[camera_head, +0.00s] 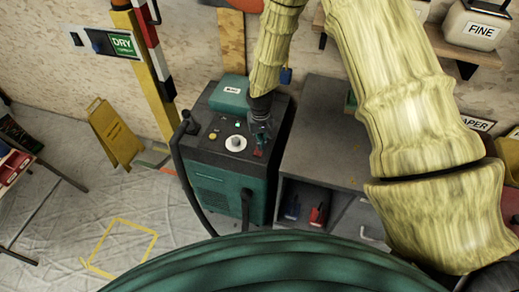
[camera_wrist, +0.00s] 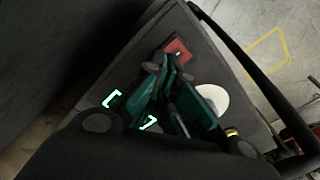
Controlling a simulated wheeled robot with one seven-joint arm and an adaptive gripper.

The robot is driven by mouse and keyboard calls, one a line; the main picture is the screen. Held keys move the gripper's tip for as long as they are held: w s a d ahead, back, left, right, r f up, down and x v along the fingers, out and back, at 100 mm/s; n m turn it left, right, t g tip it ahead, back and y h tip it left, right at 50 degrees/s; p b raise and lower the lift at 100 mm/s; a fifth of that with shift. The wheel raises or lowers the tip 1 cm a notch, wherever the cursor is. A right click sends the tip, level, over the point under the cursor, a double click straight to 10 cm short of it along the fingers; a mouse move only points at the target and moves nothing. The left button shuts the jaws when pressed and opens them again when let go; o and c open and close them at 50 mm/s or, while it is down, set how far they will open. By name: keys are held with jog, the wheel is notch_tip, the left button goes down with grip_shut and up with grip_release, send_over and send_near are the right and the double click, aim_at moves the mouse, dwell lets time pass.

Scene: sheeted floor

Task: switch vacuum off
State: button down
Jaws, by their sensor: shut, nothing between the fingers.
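The vacuum (camera_head: 205,187) is a dark grey and green cabinet on the floor, with a black hose at its left. Its sloped top panel carries a white dial (camera_head: 236,143), a yellow button (camera_head: 213,135) and a red switch (camera_head: 258,153). My gripper (camera_head: 262,143) is shut and empty, low over the right side of the panel, just behind the red switch. In the wrist view my gripper's fingertips (camera_wrist: 160,66) are close to the red switch (camera_wrist: 179,50), with the white dial (camera_wrist: 213,98) beside them. I cannot tell whether they touch the switch or which way it is set.
A grey cabinet (camera_head: 325,155) with open bays stands close on the vacuum's right.

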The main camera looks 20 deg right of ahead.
jog(key=shift+f, duration=0.55)
dwell(0.4)
jog(key=shift+r, duration=0.15)
jog(key=shift+r+p, duration=2)
jog(key=shift+r, duration=1.4)
